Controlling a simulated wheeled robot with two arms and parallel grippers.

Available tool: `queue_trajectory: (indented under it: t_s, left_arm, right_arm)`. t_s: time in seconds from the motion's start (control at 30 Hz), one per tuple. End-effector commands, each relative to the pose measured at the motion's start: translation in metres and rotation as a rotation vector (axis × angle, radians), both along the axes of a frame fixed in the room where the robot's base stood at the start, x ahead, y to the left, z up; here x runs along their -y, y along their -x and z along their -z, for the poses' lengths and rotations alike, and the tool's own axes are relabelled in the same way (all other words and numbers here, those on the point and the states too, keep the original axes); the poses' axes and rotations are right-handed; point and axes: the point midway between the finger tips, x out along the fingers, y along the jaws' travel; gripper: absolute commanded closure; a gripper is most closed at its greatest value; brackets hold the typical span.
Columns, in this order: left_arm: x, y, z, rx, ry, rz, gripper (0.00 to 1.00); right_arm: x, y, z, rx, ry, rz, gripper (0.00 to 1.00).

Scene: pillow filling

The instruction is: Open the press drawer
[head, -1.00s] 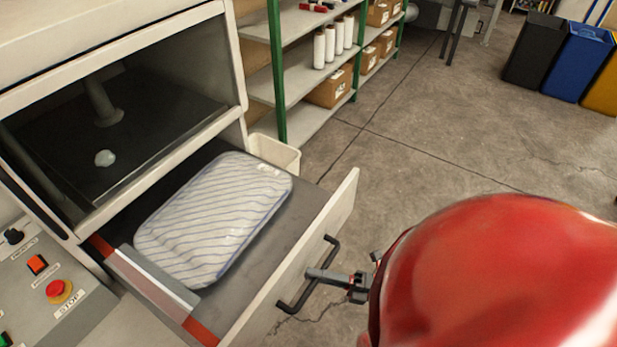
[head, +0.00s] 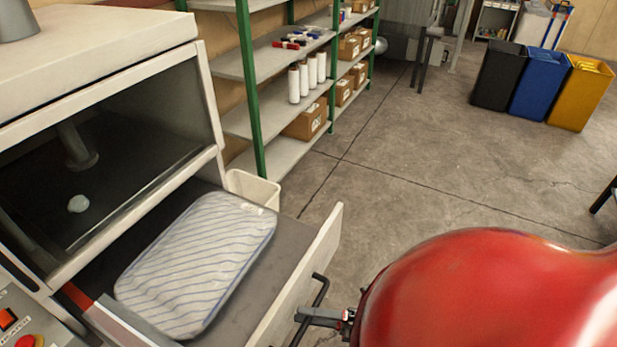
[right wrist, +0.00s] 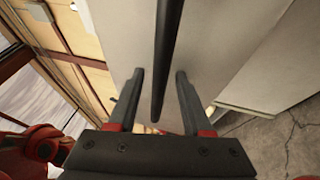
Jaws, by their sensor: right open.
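The press drawer (head: 262,255) is pulled out of the press (head: 110,110), and its front panel stands well clear of the body. A striped pillow (head: 195,262) lies flat in it. The dark bar handle (head: 318,290) is on the drawer's outer face. My right gripper (head: 300,316) is at the handle, seen from above. In the right wrist view the right gripper (right wrist: 157,82) is open, with the handle (right wrist: 163,65) running between its two fingers, apart from both. My left gripper is not in view.
A white bin (head: 252,188) stands behind the drawer, beside green-posted shelves (head: 262,120) with boxes and rolls. Black, blue and yellow bins (head: 540,85) stand far right. The concrete floor (head: 410,190) between is clear. Press buttons (head: 25,340) show at lower left.

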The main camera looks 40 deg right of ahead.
Motion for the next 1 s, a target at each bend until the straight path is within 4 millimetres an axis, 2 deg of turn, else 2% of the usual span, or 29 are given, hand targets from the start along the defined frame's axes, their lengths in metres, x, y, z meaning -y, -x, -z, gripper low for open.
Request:
queue_trajectory:
  t_s: [0.27, 0.4, 0.87, 1.0]
  left_arm:
    - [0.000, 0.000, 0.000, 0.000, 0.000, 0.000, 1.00]
    - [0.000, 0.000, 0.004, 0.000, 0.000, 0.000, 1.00]
    - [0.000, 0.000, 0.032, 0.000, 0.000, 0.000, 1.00]
    - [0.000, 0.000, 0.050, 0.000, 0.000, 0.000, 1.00]
  right_arm:
    - [0.001, 0.000, 0.000, 0.001, -0.001, 0.000, 0.50]
    - [0.008, 0.007, 0.004, -0.002, 0.001, 0.003, 0.50]
    - [0.079, 0.082, 0.024, -0.003, 0.002, 0.006, 0.50]
    - [0.082, 0.096, 0.032, -0.009, -0.008, -0.004, 0.50]
